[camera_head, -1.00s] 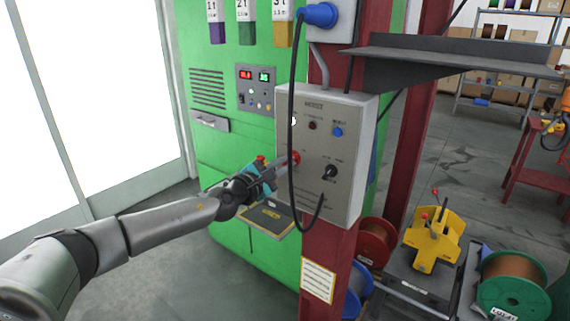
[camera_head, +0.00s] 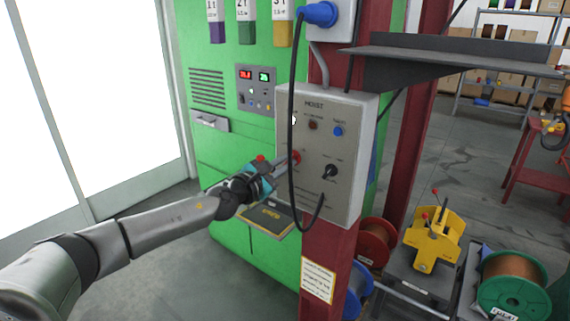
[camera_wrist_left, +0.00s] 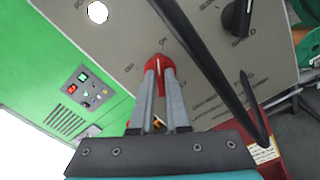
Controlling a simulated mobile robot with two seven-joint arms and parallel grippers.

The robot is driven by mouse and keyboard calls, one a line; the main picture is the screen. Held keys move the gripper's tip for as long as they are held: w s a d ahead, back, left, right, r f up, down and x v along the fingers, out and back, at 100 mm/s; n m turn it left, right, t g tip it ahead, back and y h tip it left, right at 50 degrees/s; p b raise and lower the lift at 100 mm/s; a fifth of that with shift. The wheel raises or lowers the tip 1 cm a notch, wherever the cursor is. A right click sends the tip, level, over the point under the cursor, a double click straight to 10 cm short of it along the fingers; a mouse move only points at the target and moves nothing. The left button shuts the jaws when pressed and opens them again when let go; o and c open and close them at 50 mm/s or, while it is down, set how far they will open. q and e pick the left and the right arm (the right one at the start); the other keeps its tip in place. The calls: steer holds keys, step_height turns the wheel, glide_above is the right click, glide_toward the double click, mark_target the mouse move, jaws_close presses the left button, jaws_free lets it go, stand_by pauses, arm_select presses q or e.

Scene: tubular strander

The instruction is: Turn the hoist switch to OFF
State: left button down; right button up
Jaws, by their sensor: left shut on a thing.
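The grey hoist box (camera_head: 346,195), labelled HOIST, is mounted on a dark red post. Its red switch (camera_head: 296,157) sits on the left of the front panel. In the left wrist view the red switch handle (camera_wrist_left: 160,62) is between the two fingertips. My left gripper (camera_head: 285,162) reaches it from the left; it is shut on the handle, as the left wrist view of the gripper (camera_wrist_left: 160,75) shows. The fingers partly hide the handle, and the small lettering around it is too blurred to read surely. My right gripper is not in view.
A black cable (camera_head: 292,95) hangs close in front of the panel, right beside my gripper. A black knob (camera_head: 330,171), a dark lamp (camera_head: 313,125) and a blue button (camera_head: 338,131) share the panel. A green machine (camera_head: 235,145) stands behind; a grey shelf (camera_head: 450,58) juts out above right.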

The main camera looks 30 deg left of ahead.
arm_select(q)
steer(key=n, duration=0.4)
steer(key=shift+n, duration=0.3)
steer(key=n, duration=0.3)
steer(key=shift+n, duration=0.3)
steer(key=n, duration=0.3)
steer(key=shift+n+p, duration=0.3)
steer(key=shift+a+n+p, duration=0.1)
steer(key=shift+n+p, duration=0.25)
steer(key=shift+n, duration=1.55)
steer(key=c, duration=0.9)
jaws_free()
